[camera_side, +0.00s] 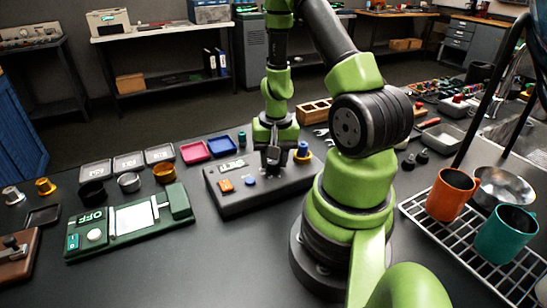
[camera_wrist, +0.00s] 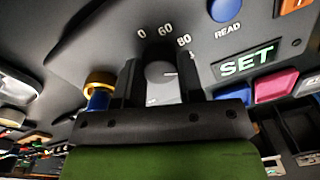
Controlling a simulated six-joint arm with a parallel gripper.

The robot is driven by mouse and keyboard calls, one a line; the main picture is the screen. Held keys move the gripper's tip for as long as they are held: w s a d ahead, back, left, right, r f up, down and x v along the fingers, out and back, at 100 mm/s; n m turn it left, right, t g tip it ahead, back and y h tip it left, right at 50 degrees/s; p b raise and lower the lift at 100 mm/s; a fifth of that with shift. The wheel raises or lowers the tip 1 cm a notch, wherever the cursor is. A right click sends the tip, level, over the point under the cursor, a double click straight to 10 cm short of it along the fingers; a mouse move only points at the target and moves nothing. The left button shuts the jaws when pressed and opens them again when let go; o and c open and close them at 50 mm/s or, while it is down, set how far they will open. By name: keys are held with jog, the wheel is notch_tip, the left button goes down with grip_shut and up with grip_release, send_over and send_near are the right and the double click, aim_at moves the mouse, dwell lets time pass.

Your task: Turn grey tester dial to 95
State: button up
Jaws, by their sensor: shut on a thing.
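The grey tester (camera_side: 235,207) is a dark grey box in the middle of the bench, with an orange button (camera_side: 225,185) and a blue button (camera_side: 250,181). My gripper (camera_side: 272,158) points down over its right part and hides the dial there. In the wrist view my gripper (camera_wrist: 160,78) is shut on the grey dial (camera_wrist: 161,73), one finger on each side. Marks 0, 60 and 80 show around the dial; the pointer's exact setting is unclear. The tester's display (camera_wrist: 248,61) reads SET in green, near a blue READ button (camera_wrist: 224,9).
A blue knob with a yellow ring (camera_side: 303,153) stands at the tester's right end. A green device (camera_side: 132,219) marked OFF lies to the left. Pink (camera_side: 194,152) and blue (camera_side: 222,145) trays sit behind. A wire rack (camera_side: 470,245) with cups is at right.

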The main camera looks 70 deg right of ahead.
dwell(0.4)
jog(key=o, duration=0.9)
